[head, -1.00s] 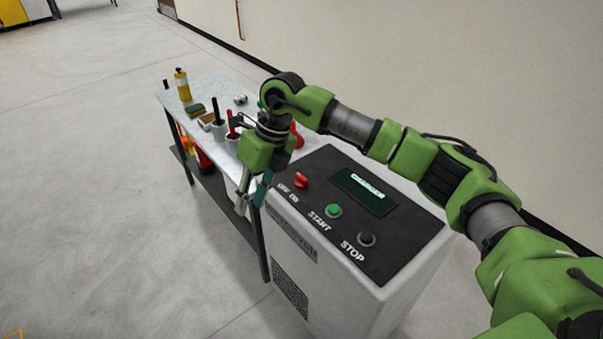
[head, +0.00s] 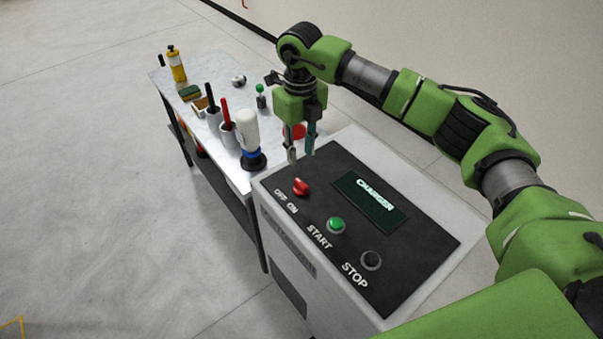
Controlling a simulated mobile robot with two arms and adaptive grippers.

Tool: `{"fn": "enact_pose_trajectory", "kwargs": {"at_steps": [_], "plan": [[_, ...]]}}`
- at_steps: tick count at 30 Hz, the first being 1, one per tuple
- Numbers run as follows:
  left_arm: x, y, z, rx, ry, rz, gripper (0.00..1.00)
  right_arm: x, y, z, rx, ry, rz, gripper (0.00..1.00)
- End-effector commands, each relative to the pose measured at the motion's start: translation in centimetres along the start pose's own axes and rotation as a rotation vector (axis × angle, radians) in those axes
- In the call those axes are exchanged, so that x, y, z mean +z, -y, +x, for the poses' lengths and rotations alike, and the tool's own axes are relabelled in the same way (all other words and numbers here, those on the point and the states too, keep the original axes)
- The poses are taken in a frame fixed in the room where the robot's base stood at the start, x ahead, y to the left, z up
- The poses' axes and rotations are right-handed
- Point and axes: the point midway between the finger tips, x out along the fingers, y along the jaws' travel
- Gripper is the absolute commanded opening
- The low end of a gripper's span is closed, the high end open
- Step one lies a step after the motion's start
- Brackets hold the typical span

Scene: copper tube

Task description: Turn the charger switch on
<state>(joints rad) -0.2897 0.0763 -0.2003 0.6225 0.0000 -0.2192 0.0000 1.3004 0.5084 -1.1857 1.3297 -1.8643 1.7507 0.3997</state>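The charger (head: 420,240) is a grey box with a black sloping top panel. Its red rotary switch (head: 301,187) sits at the panel's left end, above the OFF and ON labels. I cannot tell clearly which label the knob points to. My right gripper (head: 301,158) points down just above and behind the switch, with its two fingers apart and nothing between them. The fingertips look close to the knob but do not hold it. My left gripper is not in view.
The panel also has a green START button (head: 336,225), a dark STOP button (head: 371,260) and a CHARGER display (head: 370,200). A table (head: 176,102) beside the charger holds a white bottle (head: 249,130), a yellow bottle (head: 176,65) and cups with tools. Open floor lies left.

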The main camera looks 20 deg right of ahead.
Motion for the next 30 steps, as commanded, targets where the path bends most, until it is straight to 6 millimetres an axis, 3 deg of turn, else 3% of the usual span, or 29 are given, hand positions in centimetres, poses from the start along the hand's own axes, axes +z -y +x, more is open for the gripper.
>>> {"fn": "enact_pose_trajectory", "kwargs": {"at_steps": [3,7,11,15,20,29,30], "plan": [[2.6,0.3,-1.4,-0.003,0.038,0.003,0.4,-0.2,0.0,2.3,0.002,-0.006,0.002,0.28],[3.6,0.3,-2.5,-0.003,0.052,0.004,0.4,-0.2,0.0,5.2,0.002,-0.006,0.002,0.28],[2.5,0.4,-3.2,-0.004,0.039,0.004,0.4,-0.1,-0.1,7.7,0.003,-0.004,0.002,0.28],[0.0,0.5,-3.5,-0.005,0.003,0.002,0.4,-0.1,-0.1,9.7,0.003,-0.002,0.001,0.28],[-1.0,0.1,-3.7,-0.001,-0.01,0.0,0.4,0.0,-0.1,10.8,0.002,0.0,0.0,0.28],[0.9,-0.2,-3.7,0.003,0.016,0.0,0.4,0.0,0.0,11.1,0.002,0.001,0.0,0.28],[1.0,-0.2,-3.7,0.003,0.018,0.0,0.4,0.0,0.0,11.1,0.002,0.001,0.0,0.17]]}}
